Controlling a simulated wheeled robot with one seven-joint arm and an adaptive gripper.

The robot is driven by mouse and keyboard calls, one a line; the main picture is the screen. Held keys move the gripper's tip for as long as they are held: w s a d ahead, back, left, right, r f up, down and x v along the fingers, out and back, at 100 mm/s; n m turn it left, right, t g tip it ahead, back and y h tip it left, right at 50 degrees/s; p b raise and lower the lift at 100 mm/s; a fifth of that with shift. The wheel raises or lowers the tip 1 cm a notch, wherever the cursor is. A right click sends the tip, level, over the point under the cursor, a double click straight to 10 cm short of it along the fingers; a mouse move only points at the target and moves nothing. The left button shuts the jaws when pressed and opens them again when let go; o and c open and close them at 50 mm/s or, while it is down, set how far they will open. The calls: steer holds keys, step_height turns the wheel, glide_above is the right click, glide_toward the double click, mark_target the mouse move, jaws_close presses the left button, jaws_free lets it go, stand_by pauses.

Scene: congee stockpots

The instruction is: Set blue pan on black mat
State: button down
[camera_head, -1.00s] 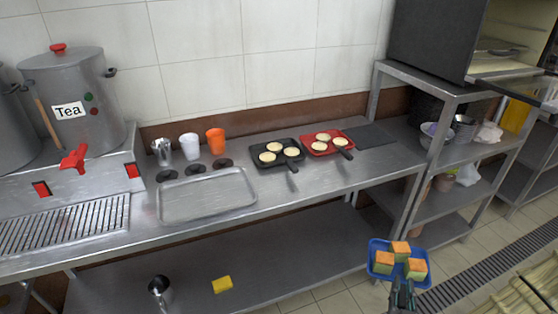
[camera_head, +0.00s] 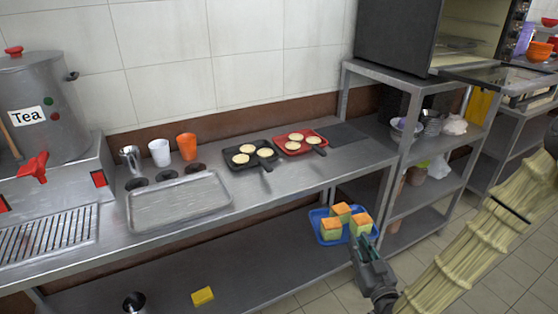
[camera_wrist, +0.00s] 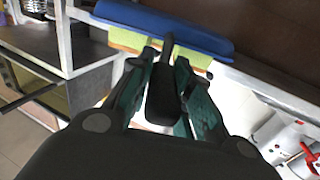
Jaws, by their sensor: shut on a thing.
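The blue pan (camera_head: 318,237) carries several orange-topped, green-sided cake pieces (camera_head: 340,211). My gripper (camera_head: 361,245) is shut on the pan's handle and holds the pan in the air in front of the steel counter, near its right end. In the wrist view the dark handle (camera_wrist: 166,65) sits between the fingers, and the blue pan (camera_wrist: 160,24) is ahead of them. The black mat (camera_head: 341,134) lies flat on the counter at its right end, against the wall. Its visible surface is bare.
A red pan (camera_head: 318,136) and a black pan (camera_head: 232,164), both with round pale cakes, stand left of the mat, handles toward the front. A steel shelf rack (camera_head: 400,165) stands right of the counter. A metal tray (camera_head: 180,205) and cups are farther left.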

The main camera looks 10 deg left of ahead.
steer(key=shift+w+a+r+n+g+y+b, duration=0.15)
steer(key=shift+w+a+r+y+b, duration=0.1)
steer(key=shift+r, duration=0.15)
steer(key=shift+w+a+r+n+g+y+b, duration=0.1)
steer(key=shift+r+n+y+b, duration=0.1)
steer(key=shift+r+y+b, duration=0.15)
steer(key=shift+w+a+r+n+g+y+b, duration=0.1)
steer(key=shift+w+a+r+n+y+b, duration=0.1)
steer(key=shift+r, duration=0.25)
steer(key=shift+w+a+r+n+g+y+b, duration=0.15)
steer(key=shift+r+n+g+y+b, duration=0.1)
steer(key=shift+r+y+b, duration=0.25)
steer(key=shift+w+a+r+n+g+y+b, duration=0.1)
steer(key=shift+a+r+n+y+b, duration=0.15)
steer(key=shift+r, duration=0.45)
steer(key=shift+r+n+g+y+b, duration=0.85)
steer(key=shift+r+b, duration=0.9)
steer(key=shift+r, duration=0.7)
steer(key=p+x, duration=0.1)
steer(key=x, duration=1.7)
steer(key=shift+a+r, duration=0.2)
steer(key=shift+r, duration=0.05)
steer(key=c, duration=1.3)
jaws_free()
steer(key=shift+f+t, duration=0.1)
steer(key=shift+t, duration=0.15)
